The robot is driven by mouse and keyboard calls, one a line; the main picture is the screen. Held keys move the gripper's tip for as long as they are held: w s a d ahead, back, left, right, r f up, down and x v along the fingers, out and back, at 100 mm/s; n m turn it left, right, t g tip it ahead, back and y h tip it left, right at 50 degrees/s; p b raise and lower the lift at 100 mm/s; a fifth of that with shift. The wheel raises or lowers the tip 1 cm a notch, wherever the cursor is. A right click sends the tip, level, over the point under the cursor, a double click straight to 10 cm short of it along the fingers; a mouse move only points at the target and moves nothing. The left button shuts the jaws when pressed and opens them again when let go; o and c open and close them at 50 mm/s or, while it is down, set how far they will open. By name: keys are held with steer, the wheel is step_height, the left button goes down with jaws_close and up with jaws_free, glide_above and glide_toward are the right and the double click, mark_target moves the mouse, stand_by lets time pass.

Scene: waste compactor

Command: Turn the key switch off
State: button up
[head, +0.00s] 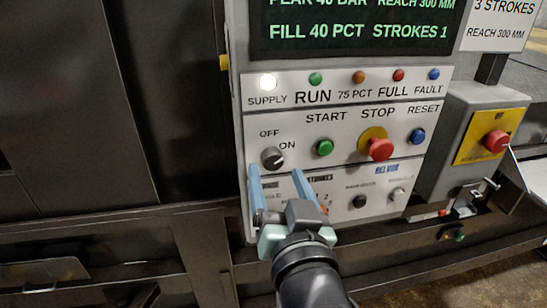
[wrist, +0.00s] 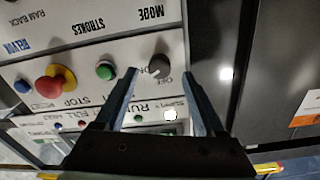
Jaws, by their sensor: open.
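The key switch (head: 272,158) is a dark round knob at the left of the grey control panel, below the OFF and ON labels. A pale mark on it seems to point up and right, toward ON. My gripper (head: 277,171) is open, its two blue fingers reaching up just below the knob in the head view. In the wrist view the key switch (wrist: 159,67) appears between the fingertips (wrist: 161,73). Nothing is held, and I cannot tell whether the fingers touch it.
The green START button (head: 323,147) and red STOP button (head: 380,149) sit right of the key switch. The SUPPLY lamp (head: 268,82) is lit white. More small knobs (head: 359,201) lie lower right. A red emergency button (head: 496,141) is on a box further right.

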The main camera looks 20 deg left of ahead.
mark_target(274, 164)
steer(key=shift+p+x, duration=0.5)
steer(key=shift+x, duration=1.45)
jaws_close()
